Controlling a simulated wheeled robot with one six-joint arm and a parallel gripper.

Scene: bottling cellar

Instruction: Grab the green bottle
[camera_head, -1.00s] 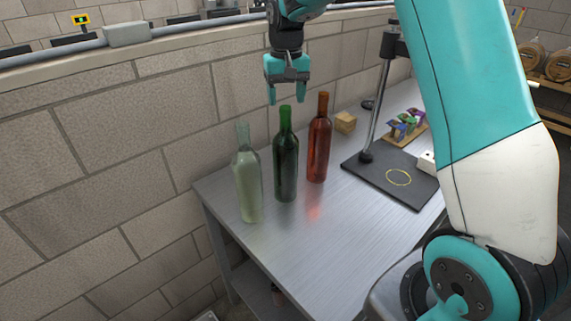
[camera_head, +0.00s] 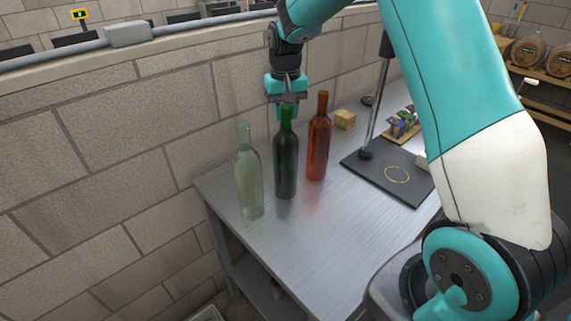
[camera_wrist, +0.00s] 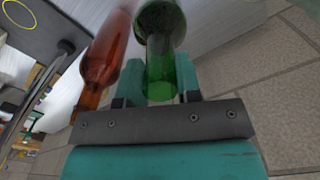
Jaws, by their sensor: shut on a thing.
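The green bottle (camera_head: 286,165) stands upright on the metal table, between a clear pale bottle (camera_head: 249,180) on its left and a red-brown bottle (camera_head: 318,140) on its right. My gripper (camera_head: 286,108) points down from above and is shut on the green bottle's neck. In the wrist view the green bottle (camera_wrist: 162,60) lies between the two teal fingers (camera_wrist: 160,82). The red-brown bottle (camera_wrist: 103,55) is close beside it there. The clear bottle does not show in the wrist view.
The metal table (camera_head: 300,240) is bare in front of the bottles. A dark stand base (camera_head: 385,185) with an upright pole is to the right. A small wooden block (camera_head: 345,119) sits behind. A block wall (camera_head: 160,120) runs close along the table's left and back.

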